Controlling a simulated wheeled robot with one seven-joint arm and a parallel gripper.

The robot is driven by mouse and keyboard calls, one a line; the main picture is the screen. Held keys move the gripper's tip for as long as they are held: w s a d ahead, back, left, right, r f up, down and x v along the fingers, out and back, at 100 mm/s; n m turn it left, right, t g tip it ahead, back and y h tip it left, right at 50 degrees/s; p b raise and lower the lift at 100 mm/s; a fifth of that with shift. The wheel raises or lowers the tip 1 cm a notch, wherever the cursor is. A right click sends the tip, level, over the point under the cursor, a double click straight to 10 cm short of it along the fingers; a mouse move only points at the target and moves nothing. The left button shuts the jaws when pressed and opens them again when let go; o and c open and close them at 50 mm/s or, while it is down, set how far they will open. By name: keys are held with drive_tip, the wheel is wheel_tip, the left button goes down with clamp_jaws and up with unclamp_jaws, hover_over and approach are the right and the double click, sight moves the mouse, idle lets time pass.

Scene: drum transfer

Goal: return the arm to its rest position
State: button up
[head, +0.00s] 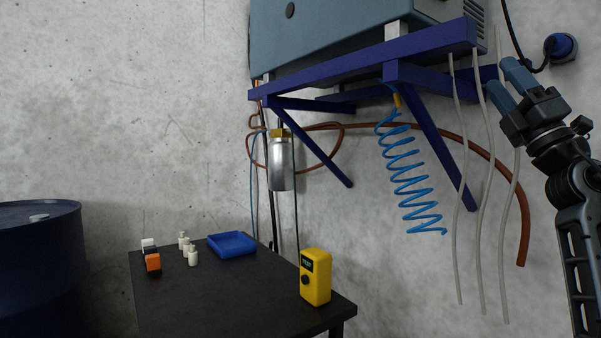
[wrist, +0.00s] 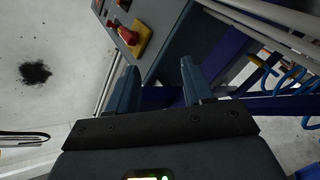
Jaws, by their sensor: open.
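My gripper (head: 508,88) is raised at the right of the head view, with its two blue fingers apart and nothing between them. My arm reaches up to it from the lower right corner. In the wrist view my gripper (wrist: 160,85) shows both blue fingers spread, with a grey machine housing behind them. The gripper appears apart from the blue wall bracket (head: 370,62) in the head view.
A dark table (head: 210,300) holds a yellow meter (head: 315,277), a blue tray (head: 231,244), an orange-black block (head: 153,263) and several small white bottles (head: 193,257). A dark blue drum (head: 40,270) stands left. Grey hoses (head: 482,200) and a blue coil (head: 408,180) hang near my arm.

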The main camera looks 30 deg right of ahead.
drive_tip(key=w+a+f+m+g+h, duration=0.15)
drive_tip(key=a+f+m, duration=0.35)
drive_tip(key=f, duration=0.5)
drive_tip(key=w+a+f+m+g+h, duration=0.1)
drive_tip(key=w+a+f+m+h, duration=0.1)
drive_tip(key=a+f+m, duration=0.5)
drive_tip(key=s+a+f+m+g+p, duration=0.1)
drive_tip(key=s+a+f+m, duration=0.15)
drive_tip(key=a+f, duration=0.45)
drive_tip(key=s+a+f+m+g, duration=0.2)
drive_tip(key=a+f+m, duration=0.1)
drive_tip(key=f, duration=0.7)
drive_tip(key=s+a+f+m+g+y, duration=0.2)
drive_tip(key=s+a+f+m+g, duration=0.2)
drive_tip(key=s+a+f, duration=0.85)
drive_tip(key=s+a+f+m+g+y, duration=0.1)
drive_tip(key=s+g, duration=0.1)
drive_tip(key=s, duration=0.6)
drive_tip(key=s+a+f+m+g+y+p, duration=0.1)
drive_tip(key=s+a+g+y, duration=0.1)
drive_tip(key=s, duration=0.6)
drive_tip(key=shift+s+a+f+g, duration=0.15)
drive_tip(key=shift+a+f+g, duration=0.05)
drive_tip(key=shift+f+g, duration=0.15)
drive_tip(key=shift+r+y, duration=0.15)
drive_tip(key=shift+y, duration=0.1)
